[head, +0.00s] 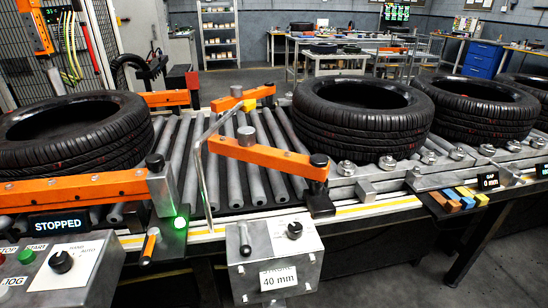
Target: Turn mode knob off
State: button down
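A black rotary knob (61,262) sits on a white label plate on the grey control box (97,290) at the lower left. The small lettering above it seems to read HAND and AUTO, with part too small to read. I cannot tell clearly which mark the knob points to. A second black knob (294,230) is on the grey box with the 40 mm sign (279,278) at the lower middle; its marks are not readable. My gripper is not in view.
A display (58,223) reads STOPPED. Several tyres, such as one at centre (362,115), rest on the roller conveyor (242,185). Orange arms (268,157) and a bent metal bar (202,175) stand above the rollers.

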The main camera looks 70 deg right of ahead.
aim_at(62, 261)
jog(key=z, duration=2.15)
jog(key=u, duration=2.25)
jog(key=k+l+u, duration=0.55)
jog(key=k+l, duration=0.05)
jog(key=l, duration=0.05)
